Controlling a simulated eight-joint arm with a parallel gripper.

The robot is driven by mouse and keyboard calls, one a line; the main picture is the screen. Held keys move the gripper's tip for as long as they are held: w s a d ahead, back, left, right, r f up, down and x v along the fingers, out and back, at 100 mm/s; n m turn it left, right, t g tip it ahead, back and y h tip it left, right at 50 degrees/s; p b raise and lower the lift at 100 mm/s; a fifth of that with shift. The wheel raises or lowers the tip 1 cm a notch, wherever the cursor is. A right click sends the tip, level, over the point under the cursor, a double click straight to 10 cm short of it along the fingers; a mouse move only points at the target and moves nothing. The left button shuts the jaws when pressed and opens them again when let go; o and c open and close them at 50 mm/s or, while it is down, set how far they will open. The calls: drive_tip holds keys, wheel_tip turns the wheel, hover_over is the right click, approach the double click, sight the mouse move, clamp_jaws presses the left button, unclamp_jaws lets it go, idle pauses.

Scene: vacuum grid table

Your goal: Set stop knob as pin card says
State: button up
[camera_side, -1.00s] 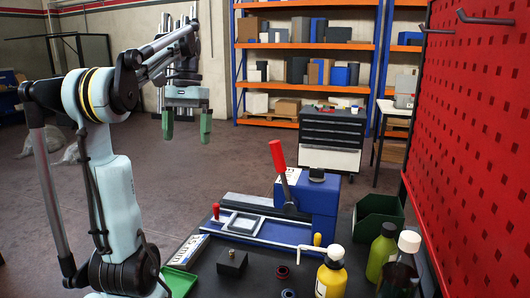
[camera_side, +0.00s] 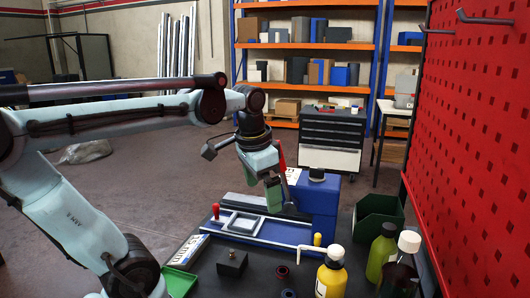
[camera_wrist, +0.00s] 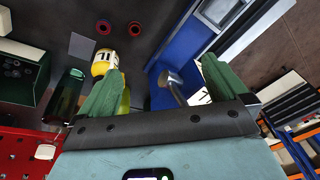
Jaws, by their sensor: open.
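A blue press (camera_side: 318,205) with a white-framed bed stands on the dark table. A dark round knob (camera_side: 316,174) tops its housing; I cannot tell its setting. A white card (camera_side: 293,175) with a dark mark is on the housing, partly behind my gripper (camera_side: 273,196); its text is unreadable. My gripper points down above the press, beside the housing. In the wrist view, my gripper (camera_wrist: 160,68) has its green fingers apart with nothing held. A grey round-headed metal part (camera_wrist: 170,78) shows between and beyond them, apparently not touched. A marked white card (camera_wrist: 200,97) shows beside it.
A red lever handle (camera_side: 282,155) rises just behind my gripper. A yellow bottle (camera_side: 331,275), a green bottle (camera_side: 381,252), a dark bottle (camera_side: 402,272) and a green bin (camera_side: 376,217) stand right. A black block (camera_side: 232,263) and lettered plate (camera_side: 189,249) lie in front.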

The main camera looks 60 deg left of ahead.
drive_tip(key=w+d+f+t+h, duration=0.1)
drive_tip(key=d+f+t, duration=0.3)
drive_tip(key=d+f, duration=0.2)
drive_tip(key=d, duration=0.2)
drive_tip(key=shift+w+d+t, duration=0.2)
drive_tip(key=shift+d+t, duration=0.1)
drive_tip(key=shift+d+f, duration=0.2)
drive_tip(key=shift+d, duration=0.05)
drive_tip(key=shift+c, duration=1.1)
drive_tip(key=w+r+n, duration=0.1)
drive_tip(key=r, duration=0.1)
drive_tip(key=w+a+r+n, duration=0.1)
drive_tip(key=w+r+n, duration=0.1)
drive_tip(key=r, duration=0.1)
drive_tip(key=w+r+n, duration=0.1)
drive_tip(key=w+r, duration=0.1)
drive_tip(key=shift+a+r+n+g, duration=0.15)
drive_tip(key=shift+a+n+g, duration=0.1)
drive_tip(key=shift+n+g, duration=0.15)
drive_tip(key=c, duration=0.9)
drive_tip(key=w+a+r+n+g, duration=0.6)
drive_tip(key=w+a+r+n, duration=0.4)
drive_tip(key=n, duration=1.2)
drive_tip(key=shift+w+a+r, duration=0.2)
drive_tip(key=shift+w+r, duration=0.1)
drive_tip(key=shift+r, duration=0.45)
drive_tip(key=shift+w, duration=0.1)
